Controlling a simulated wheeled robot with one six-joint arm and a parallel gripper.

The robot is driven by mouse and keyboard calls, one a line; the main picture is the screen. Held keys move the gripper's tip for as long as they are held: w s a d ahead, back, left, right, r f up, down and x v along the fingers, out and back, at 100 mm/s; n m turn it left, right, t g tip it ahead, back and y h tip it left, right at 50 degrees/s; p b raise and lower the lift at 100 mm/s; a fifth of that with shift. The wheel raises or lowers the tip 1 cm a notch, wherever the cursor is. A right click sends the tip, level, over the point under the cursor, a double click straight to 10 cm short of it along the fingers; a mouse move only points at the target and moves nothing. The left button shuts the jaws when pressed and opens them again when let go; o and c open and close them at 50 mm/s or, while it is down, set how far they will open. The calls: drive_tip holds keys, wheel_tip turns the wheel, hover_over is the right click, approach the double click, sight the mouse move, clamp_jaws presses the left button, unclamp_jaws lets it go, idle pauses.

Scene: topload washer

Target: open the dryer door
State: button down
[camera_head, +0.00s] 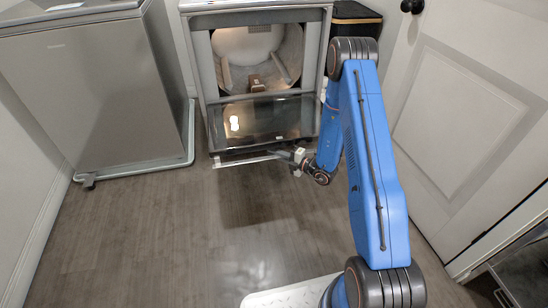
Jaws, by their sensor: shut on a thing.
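The dryer (201,62) stands at the back centre, with its round drum opening showing. Its dark glass door (265,118) is hinged at the bottom and hangs tilted far down and out toward me, wide open. A light metal handle bar (246,160) runs along the door's outer edge. My gripper (297,156) is at the right end of this bar, low beside the door's right corner. It is shut on the handle; the fingertips are small and partly hidden by the wrist.
A grey washer (85,95) stands to the left on a low base. A black bin (354,18) is behind my arm, right of the dryer. A white panelled door (460,110) closes off the right side. The wooden floor (170,220) in front is clear.

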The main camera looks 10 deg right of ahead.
sight(277, 145)
drive_tip(key=shift+w+r, duration=0.15)
drive_tip(key=shift+r, duration=2.65)
drive_tip(key=c, duration=2.2)
unclamp_jaws()
drive_tip(key=shift+d, duration=0.1)
drive_tip(key=v, duration=1.7)
drive_tip(key=shift+r, duration=0.25)
drive_tip(key=shift+d, duration=0.1)
